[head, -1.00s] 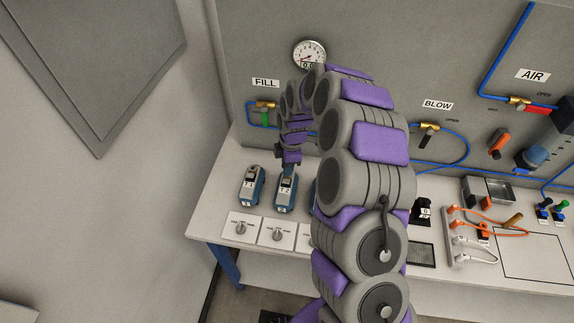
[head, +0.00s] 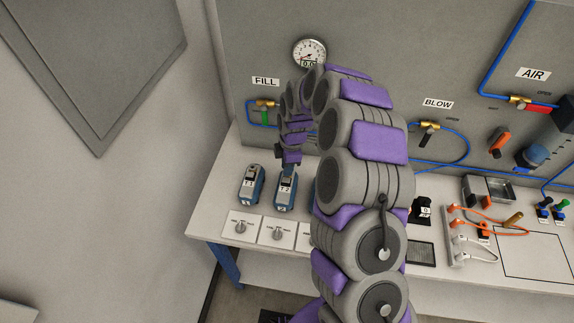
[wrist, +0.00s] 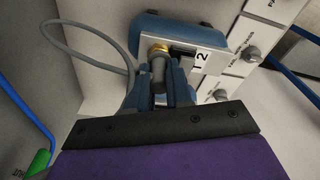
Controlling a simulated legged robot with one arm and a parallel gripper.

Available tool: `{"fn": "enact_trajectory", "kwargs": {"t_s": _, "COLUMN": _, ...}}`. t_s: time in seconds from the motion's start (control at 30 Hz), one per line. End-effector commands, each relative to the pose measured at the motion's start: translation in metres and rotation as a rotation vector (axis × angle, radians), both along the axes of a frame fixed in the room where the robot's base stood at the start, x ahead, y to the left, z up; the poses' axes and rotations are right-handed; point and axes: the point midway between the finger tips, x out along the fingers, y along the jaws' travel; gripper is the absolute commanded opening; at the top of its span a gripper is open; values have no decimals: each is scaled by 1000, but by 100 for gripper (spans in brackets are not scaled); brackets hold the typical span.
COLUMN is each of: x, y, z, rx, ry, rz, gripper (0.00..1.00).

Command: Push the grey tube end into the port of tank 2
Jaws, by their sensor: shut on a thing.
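Tank 2 (head: 286,188) is a blue and grey unit standing on the bench, second from the left. It also shows in the wrist view, with its "2" label (wrist: 202,62). Its brass port (wrist: 158,48) faces my gripper. My gripper (wrist: 158,78), also in the head view (head: 291,160), is shut on the grey tube end (wrist: 157,68). The tube end lines up with the brass port and appears to meet it; I cannot tell how far in it sits. The grey tube (wrist: 72,58) loops out to the left in the wrist view.
Tank 1 (head: 250,186) stands just left of tank 2. White panels with knobs (head: 277,234) lie in front of the tanks. The fill valve (head: 265,105) and gauge (head: 310,53) are on the back wall. My arm hides the bench right of tank 2.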

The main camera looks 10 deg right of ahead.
Motion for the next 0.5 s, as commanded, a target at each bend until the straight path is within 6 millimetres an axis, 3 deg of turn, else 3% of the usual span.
{"fn": "enact_trajectory", "kwargs": {"t_s": 0.23, "x": 0, "y": 0, "z": -1, "rx": 0, "ry": 2, "rz": 0, "gripper": 0}}
{"fn": "enact_trajectory", "kwargs": {"t_s": 0.27, "x": 0, "y": 0, "z": -1, "rx": 0, "ry": 2, "rz": 0, "gripper": 22}}
{"fn": "enact_trajectory", "kwargs": {"t_s": 0.5, "x": -1, "y": 0, "z": -1, "rx": 0, "ry": 1, "rz": 0, "gripper": 45}}
